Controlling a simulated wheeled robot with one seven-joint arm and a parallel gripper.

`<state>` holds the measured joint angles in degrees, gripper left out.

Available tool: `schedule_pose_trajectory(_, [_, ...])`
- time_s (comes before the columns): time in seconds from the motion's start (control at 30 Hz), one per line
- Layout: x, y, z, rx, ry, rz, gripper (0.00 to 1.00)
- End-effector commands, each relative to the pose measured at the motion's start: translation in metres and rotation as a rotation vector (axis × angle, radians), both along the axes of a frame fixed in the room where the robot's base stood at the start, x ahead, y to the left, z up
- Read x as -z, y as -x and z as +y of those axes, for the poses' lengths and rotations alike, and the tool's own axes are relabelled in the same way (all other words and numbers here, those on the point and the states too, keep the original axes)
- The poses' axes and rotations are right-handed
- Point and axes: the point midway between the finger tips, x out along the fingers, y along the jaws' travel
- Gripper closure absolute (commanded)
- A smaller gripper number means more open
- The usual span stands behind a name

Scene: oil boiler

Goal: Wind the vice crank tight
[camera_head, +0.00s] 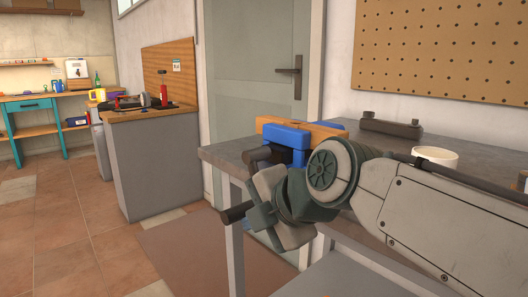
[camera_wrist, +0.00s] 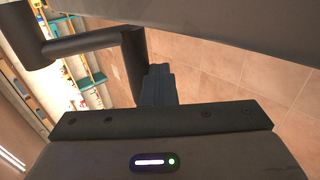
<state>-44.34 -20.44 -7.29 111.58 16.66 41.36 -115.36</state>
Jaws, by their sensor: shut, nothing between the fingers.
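A blue vice (camera_head: 288,136) is fixed at the corner of the grey workbench, with a wooden block (camera_head: 322,131) at its jaws. Its dark crank shows as a bar (camera_wrist: 85,41) in the wrist view, with a cylindrical handle (camera_wrist: 134,62) at one end. In the head view the handle's end (camera_head: 237,213) sticks out to the left of my gripper (camera_head: 262,211). My gripper is shut and empty. In the wrist view its fingers (camera_wrist: 158,78) are right beside the handle; I cannot tell whether they touch it. My gripper hides much of the crank in the head view.
The workbench (camera_head: 222,155) carries a dark grey tool (camera_head: 391,124) and a white round container (camera_head: 435,157) behind my arm. A grey cabinet (camera_head: 155,165) with a wooden top stands further left. The tiled floor in front of it is clear.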

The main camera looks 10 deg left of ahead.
Motion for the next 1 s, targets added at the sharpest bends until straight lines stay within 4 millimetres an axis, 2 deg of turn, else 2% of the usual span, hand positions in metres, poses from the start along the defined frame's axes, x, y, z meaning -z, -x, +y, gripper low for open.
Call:
schedule_pose_trajectory(0.2, [-0.001,0.001,0.000,-0.001,-0.002,-0.001,1.00])
schedule_pose_trajectory(0.33, [-0.002,0.005,-0.008,-0.001,-0.002,-0.002,1.00])
schedule_pose_trajectory(0.6, [-0.016,0.029,-0.052,0.005,-0.004,-0.003,1.00])
schedule_pose_trajectory(1.0, [-0.025,0.067,-0.101,-0.001,-0.002,-0.001,1.00])
